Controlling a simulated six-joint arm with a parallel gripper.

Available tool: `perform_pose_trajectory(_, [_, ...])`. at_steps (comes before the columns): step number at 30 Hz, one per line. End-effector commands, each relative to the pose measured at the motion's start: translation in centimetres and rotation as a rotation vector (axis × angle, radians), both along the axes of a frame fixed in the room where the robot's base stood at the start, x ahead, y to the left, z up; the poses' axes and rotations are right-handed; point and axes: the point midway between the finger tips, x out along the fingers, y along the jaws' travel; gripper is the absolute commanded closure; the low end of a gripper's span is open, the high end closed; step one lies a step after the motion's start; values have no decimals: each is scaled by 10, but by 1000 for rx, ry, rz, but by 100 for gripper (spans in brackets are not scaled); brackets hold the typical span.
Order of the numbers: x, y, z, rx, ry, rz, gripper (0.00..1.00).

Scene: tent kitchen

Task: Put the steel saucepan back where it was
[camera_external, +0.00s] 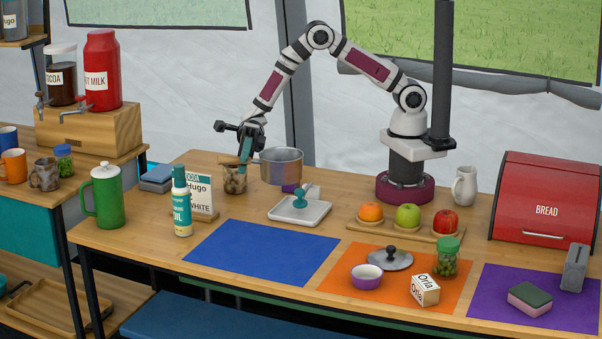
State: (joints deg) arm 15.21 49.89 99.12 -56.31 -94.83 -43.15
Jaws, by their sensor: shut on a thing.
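The steel saucepan (281,167) hangs above the table, level or nearly so, behind the white tray. Its handle points left to my gripper (245,156), which is shut on it. The gripper and handle are above a marbled brown pot (234,181), and I cannot tell how much height lies between them. A grey lid (390,258) with a dark knob lies on the orange mat (340,284). The far edge of the pan's underside and what lies directly below are partly hidden.
A white tray (317,217) with a teal-handled tool stands just in front of the pan. The blue mat (262,250) is bare. Fruit (407,216) on a wooden board stands to the right.

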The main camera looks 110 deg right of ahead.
Motion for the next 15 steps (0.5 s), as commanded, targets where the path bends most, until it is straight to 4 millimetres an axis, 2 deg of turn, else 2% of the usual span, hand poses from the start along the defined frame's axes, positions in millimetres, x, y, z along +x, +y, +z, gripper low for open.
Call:
perform_pose_trajectory(7, [0, 0, -28, 1, 1, -1, 100])
perform_pose_trajectory(11, [0, 1, -37, 0, -1, -2, 100])
perform_pose_trajectory(15, [2, 17, -48, 1, 0, 1, 100])
